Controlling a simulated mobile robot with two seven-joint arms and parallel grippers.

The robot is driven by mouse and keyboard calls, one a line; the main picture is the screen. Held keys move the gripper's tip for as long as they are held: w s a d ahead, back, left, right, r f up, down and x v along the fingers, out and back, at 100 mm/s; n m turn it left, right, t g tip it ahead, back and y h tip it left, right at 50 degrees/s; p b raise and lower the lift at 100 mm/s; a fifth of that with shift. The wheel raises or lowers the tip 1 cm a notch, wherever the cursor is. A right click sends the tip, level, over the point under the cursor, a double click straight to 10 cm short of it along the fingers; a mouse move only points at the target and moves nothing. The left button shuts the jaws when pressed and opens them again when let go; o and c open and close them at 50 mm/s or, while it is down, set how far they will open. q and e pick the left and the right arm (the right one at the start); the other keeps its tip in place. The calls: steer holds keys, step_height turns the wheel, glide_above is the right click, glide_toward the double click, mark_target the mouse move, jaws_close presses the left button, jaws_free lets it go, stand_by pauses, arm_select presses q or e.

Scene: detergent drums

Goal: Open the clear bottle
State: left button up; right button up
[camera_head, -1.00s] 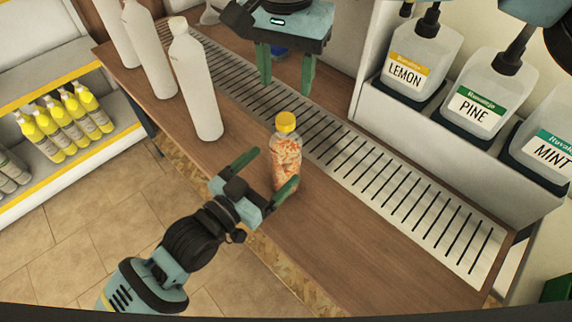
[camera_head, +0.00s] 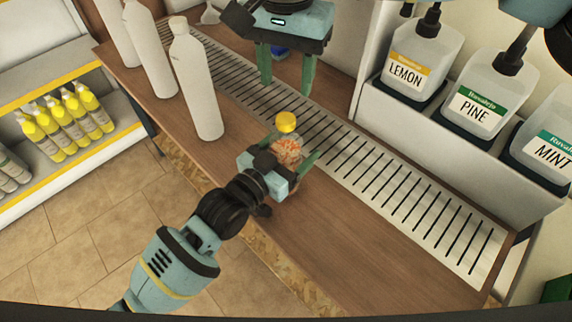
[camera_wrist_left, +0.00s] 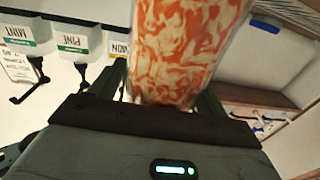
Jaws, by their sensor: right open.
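The clear bottle (camera_head: 287,150), with mottled orange and white contents and a yellow cap (camera_head: 286,122), stands upright on the wooden counter. My left gripper (camera_head: 291,148) is around its body, one finger on each side. The fingers look spread, and I see no firm grip. In the left wrist view the bottle body (camera_wrist_left: 180,50) fills the space between the fingers; its cap is out of that view. The bottle's lower part is hidden by my gripper in the head view. My right gripper (camera_head: 286,72) is open and empty, fingers down, above and behind the cap.
White bottles (camera_head: 196,80) stand on the counter to the left. A slotted metal drain strip (camera_head: 400,185) runs behind the clear bottle. Labelled jugs, LEMON (camera_head: 408,72), PINE (camera_head: 483,108) and MINT (camera_head: 553,150), stand at the right. The counter's front right (camera_head: 350,240) is clear.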

mark_target(286, 118)
arm_select(q)
jaws_close()
arm_select(e)
steer(key=m, duration=0.9)
steer(key=shift+m, duration=0.3)
steer(key=m, duration=0.4)
steer(key=shift+m, duration=0.3)
steer(key=m, duration=0.4)
steer(key=shift+m, duration=0.4)
steer(key=m, duration=0.4)
steer(key=shift+m, duration=0.3)
steer(key=m, duration=1.7)
steer(key=shift+f, duration=0.1)
steer(key=shift+f, duration=3.9)
